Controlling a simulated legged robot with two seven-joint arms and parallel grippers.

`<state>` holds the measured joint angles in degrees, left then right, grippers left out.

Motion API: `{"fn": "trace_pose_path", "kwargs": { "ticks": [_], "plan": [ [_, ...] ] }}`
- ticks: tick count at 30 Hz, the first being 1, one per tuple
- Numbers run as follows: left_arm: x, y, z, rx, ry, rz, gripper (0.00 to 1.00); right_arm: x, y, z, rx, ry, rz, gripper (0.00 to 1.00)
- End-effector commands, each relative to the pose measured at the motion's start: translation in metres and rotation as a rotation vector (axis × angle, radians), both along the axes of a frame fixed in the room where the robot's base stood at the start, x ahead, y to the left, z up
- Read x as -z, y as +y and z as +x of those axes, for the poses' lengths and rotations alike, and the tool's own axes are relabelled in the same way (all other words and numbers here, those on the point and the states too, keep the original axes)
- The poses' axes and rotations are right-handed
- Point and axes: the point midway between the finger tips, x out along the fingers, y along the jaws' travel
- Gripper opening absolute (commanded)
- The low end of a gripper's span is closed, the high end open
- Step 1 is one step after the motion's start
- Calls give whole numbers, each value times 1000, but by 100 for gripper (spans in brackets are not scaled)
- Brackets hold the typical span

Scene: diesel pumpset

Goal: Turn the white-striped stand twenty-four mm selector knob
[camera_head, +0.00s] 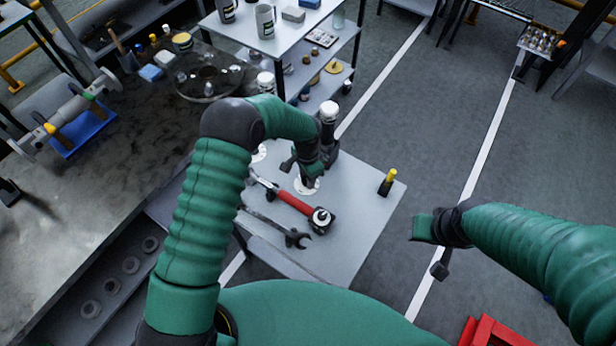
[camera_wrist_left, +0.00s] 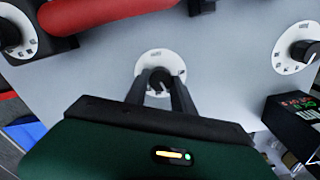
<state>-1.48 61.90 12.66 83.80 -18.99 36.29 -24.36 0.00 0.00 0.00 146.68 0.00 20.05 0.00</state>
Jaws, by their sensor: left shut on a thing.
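A black selector knob (camera_wrist_left: 158,84) with a small white mark sits on a round white dial plate (camera_wrist_left: 160,60) with dark markings. My left gripper (camera_wrist_left: 160,92) points down at it, one finger on each side, shut on the knob. In the head view the left gripper (camera_head: 306,178) stands over the same dial plate (camera_head: 307,188) on the grey stand (camera_head: 350,220), and largely hides the knob. Two more knobs on white dials show in the wrist view, at right (camera_wrist_left: 305,50) and left (camera_wrist_left: 10,35). My right gripper (camera_head: 438,252) hangs empty right of the stand; its opening is unclear.
A red-handled tool (camera_head: 295,202) and a dark wrench (camera_head: 285,232) lie on the stand close to the left gripper. A yellow-topped black object (camera_head: 387,182) stands at its right corner. A dark workbench (camera_head: 100,185) is at left. Open floor lies to the right.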

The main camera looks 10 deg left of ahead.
Motion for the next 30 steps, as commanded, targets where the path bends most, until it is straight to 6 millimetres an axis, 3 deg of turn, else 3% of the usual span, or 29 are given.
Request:
{"fn": "trace_pose_path", "kwargs": {
  "ticks": [1,2,7,15,19,23,30],
  "plan": [
    [1,3,-2,-1,8,5,0,0,0,0,0,0,0,36],
    [1,3,-2,-1,8,5,31,0,0,0,0,0,0,36],
    [1,2,-1,-1,5,4,52,0,0,0,0,0,0,36],
    [0,1,0,-1,2,2,52,0,0,0,0,0,0,36],
    [-11,1,1,-2,0,1,52,1,0,0,0,0,0,36],
    [-40,1,2,-1,-4,1,52,4,0,0,0,0,0,36],
    [-112,2,2,-3,-3,1,52,9,0,0,0,0,0,36]
  ]
}}
